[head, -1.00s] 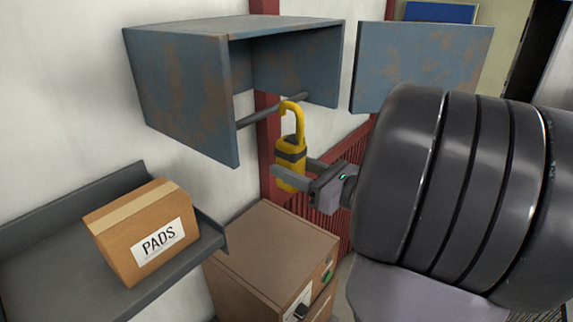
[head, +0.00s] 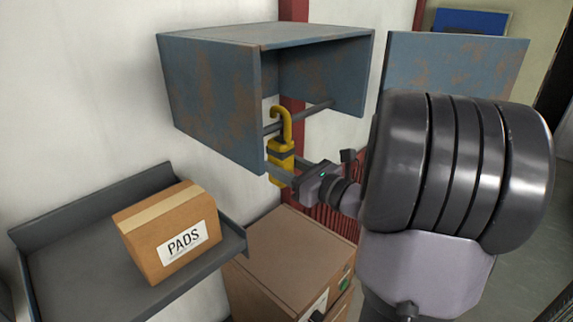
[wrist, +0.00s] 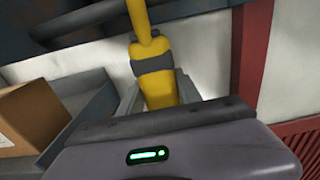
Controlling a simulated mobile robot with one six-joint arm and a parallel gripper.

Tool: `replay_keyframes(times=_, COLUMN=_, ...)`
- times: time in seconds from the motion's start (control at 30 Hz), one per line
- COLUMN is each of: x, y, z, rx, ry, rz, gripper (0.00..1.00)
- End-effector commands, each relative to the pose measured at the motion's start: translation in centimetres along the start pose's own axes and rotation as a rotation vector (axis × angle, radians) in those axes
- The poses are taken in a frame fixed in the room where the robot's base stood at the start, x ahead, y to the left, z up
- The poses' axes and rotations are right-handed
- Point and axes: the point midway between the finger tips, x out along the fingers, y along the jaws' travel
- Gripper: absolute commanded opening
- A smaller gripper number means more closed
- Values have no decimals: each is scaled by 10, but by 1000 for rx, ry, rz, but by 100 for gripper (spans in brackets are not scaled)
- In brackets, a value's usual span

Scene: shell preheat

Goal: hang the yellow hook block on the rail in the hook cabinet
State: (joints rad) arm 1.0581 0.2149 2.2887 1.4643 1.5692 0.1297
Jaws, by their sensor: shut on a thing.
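The yellow hook block (head: 281,161) is upright in my gripper (head: 283,173), with a dark band around its body and its curved hook on top. My gripper is shut on its lower body; the block also shows in the wrist view (wrist: 157,85). The hook overlaps the grey rail (head: 315,110) near its left end, at the open front of the blue, rust-patched hook cabinet (head: 210,95). I cannot tell whether the hook is over the rail or only in front of it.
The cabinet's left side panel is close to the block. An open blue door (head: 450,65) is to the right. Below are a brown cabinet (head: 290,255) and a dark shelf (head: 90,275) with a PADS box (head: 175,235).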

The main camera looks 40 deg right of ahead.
Motion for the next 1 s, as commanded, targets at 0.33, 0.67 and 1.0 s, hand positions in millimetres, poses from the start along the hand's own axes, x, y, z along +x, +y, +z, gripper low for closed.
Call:
replay_keyframes(times=0.33, x=0, y=0, z=-8, rx=-1, ry=-2, rz=0, gripper=0)
replay_keyframes(times=0.67, x=0, y=0, z=-8, rx=-1, ry=-1, rz=0, gripper=66)
replay_keyframes(times=1.0, x=-17, y=-2, z=-10, rx=-3, ry=-1, rz=-4, gripper=66)
